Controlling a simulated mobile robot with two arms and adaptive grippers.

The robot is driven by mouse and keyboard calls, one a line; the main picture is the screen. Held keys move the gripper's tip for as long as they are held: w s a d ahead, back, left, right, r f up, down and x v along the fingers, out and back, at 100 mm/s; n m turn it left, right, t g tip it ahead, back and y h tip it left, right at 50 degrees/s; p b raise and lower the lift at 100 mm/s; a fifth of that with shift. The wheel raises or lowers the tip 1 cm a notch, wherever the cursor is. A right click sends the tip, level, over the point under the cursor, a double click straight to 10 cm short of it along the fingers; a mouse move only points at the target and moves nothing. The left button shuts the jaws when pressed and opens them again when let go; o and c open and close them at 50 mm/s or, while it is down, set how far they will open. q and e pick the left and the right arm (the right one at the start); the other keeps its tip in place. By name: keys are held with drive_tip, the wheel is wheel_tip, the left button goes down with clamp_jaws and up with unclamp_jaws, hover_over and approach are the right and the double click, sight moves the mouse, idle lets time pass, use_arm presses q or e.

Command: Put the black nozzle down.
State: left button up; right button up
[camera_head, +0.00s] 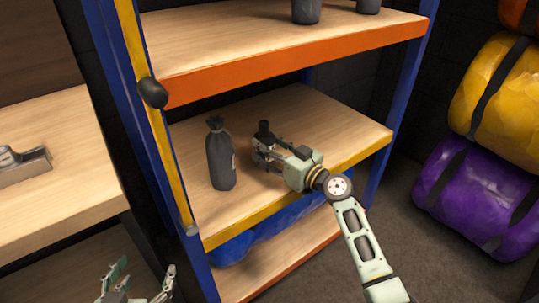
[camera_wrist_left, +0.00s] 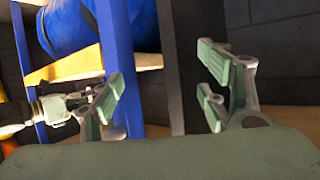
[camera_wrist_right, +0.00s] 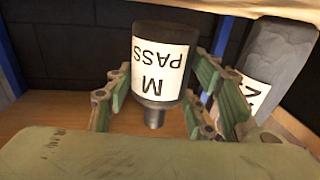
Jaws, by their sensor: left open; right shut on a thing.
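The black nozzle (camera_head: 263,129) is at my right gripper (camera_head: 262,152), over the middle shelf. In the right wrist view the nozzle (camera_wrist_right: 158,62) is a dark cylinder with a white label reading "M PASS" and a narrower grey end. It stands between the fingers of my right gripper (camera_wrist_right: 160,92), which is shut on it. I cannot tell whether it touches the shelf board (camera_head: 300,125). My left gripper (camera_head: 137,285) is open and empty, low at the left of the head view; its spread fingers show in the left wrist view (camera_wrist_left: 165,82).
A dark grey bottle-shaped bag (camera_head: 220,155) stands left of the nozzle; its label shows in the right wrist view (camera_wrist_right: 272,60). Blue and yellow uprights (camera_head: 160,130) bound the shelf. The orange-edged shelf (camera_head: 300,62) is above. The middle shelf's right part is clear.

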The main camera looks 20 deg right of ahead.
wheel_tip(320, 180, down, 2)
drive_tip(key=shift+f+b, duration=0.2)
drive_tip(key=shift+b, duration=0.1)
use_arm(q)
drive_tip(key=r, duration=0.1)
drive_tip(key=w+r+t, duration=0.1)
drive_tip(key=d+r+t, duration=0.1)
drive_tip(key=r, duration=0.1)
drive_tip(key=shift+w+h, duration=0.4)
drive_tip(key=shift+r, duration=0.2)
use_arm(e)
drive_tip(key=o, duration=1.3)
